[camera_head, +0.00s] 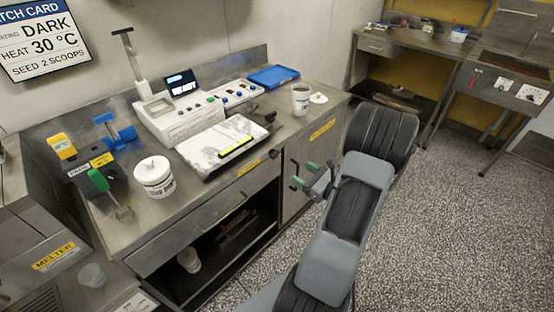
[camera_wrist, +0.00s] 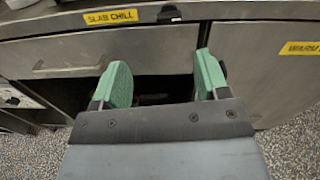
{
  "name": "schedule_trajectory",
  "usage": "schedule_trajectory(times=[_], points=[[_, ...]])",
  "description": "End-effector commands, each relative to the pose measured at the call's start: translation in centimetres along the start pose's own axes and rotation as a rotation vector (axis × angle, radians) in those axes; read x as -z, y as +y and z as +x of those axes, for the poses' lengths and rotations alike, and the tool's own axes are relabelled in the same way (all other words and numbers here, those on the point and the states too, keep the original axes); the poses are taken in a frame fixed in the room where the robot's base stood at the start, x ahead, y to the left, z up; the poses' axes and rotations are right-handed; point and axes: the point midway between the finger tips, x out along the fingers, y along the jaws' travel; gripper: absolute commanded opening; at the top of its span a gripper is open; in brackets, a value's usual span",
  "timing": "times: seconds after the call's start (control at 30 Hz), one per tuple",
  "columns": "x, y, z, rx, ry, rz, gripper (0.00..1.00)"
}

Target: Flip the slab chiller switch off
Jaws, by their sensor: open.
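A yellow SLAB CHILL label (camera_head: 249,167) is on the front edge of the steel counter. It also shows at the top of the wrist view (camera_wrist: 110,17). Just right of it is a small black switch (camera_wrist: 169,16), which also shows in the head view (camera_head: 273,154). Its on or off position is too small to tell. My gripper (camera_head: 304,175) has green fingertips and is open and empty, in front of the counter. In the wrist view the gripper (camera_wrist: 162,75) points at the counter front, with the switch above and beyond the gap between the fingers.
A second yellow label (camera_wrist: 302,48) is at the right on the cabinet front. Open floor (camera_head: 440,220) lies to the right.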

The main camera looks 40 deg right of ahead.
Motion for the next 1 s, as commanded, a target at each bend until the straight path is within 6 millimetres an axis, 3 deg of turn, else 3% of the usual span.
schedule_trajectory(times=[0.17, 0.5, 0.7, 1.0], points=[[0.5, -0.9, 1.3, 0.045, -0.01, 0.02, 0.68], [0.4, -1.0, 7.9, 0.041, -0.009, 0.019, 0.68], [0.4, -1.2, 10.8, 0.043, -0.008, 0.019, 0.68], [0.4, -1.4, 12.9, 0.044, -0.008, 0.018, 0.68]])
